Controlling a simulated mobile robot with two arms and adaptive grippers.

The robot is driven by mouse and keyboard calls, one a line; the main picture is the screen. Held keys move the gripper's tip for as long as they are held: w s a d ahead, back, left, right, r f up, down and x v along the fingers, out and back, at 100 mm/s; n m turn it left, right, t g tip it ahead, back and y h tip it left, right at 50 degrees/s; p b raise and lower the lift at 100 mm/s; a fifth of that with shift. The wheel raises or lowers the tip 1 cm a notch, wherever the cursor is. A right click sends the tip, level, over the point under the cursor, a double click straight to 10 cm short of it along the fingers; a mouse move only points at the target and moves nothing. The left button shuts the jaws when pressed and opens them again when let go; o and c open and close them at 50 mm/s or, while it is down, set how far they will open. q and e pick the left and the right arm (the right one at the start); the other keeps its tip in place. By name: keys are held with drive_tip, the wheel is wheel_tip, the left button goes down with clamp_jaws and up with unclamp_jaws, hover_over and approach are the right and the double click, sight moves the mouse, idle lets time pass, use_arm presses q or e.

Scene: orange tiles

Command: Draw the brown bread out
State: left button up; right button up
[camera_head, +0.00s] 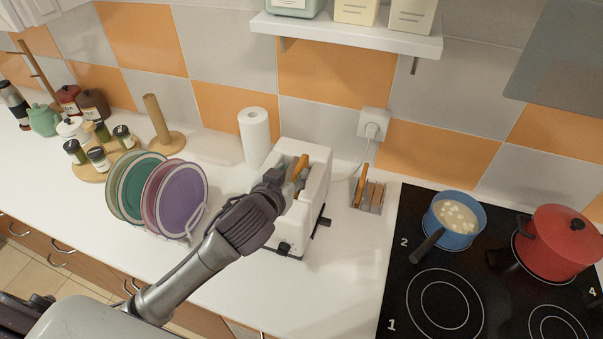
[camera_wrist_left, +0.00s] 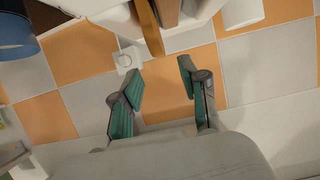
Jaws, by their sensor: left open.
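The brown bread (camera_head: 301,165) stands upright in the top of a white toaster (camera_head: 313,199), with its upper part sticking out. My left gripper (camera_head: 287,181) is at the toaster's top, close beside the bread; contact cannot be told in the head view. In the left wrist view, the gripper (camera_wrist_left: 160,78) is open with nothing between its fingers. The bread (camera_wrist_left: 149,26) shows there as a brown strip at the top edge, beyond the fingertips. The gripper and forearm hide part of the toaster's front and left side. My right gripper is not in view.
A paper towel roll (camera_head: 254,137) stands behind the toaster's left side. Plates in a rack (camera_head: 181,199) are to the left. A blue pot (camera_head: 455,222) and a red pot (camera_head: 556,243) sit on the stove at right. A shelf (camera_head: 345,37) hangs above.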

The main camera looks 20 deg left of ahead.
sight(299, 165)
use_arm(q)
drive_tip(key=shift+x, duration=1.15)
drive_tip(key=shift+p+x, duration=1.2)
drive_tip(key=shift+x, duration=1.05)
drive_tip(key=shift+w+f+p, duration=0.2)
drive_tip(key=shift+w+p, duration=0.05)
drive_tip(key=shift+p, duration=0.05)
drive_tip(key=shift+f, duration=0.1)
drive_tip(key=shift+s, duration=0.1)
drive_tip(key=c, duration=0.6)
clamp_jaws()
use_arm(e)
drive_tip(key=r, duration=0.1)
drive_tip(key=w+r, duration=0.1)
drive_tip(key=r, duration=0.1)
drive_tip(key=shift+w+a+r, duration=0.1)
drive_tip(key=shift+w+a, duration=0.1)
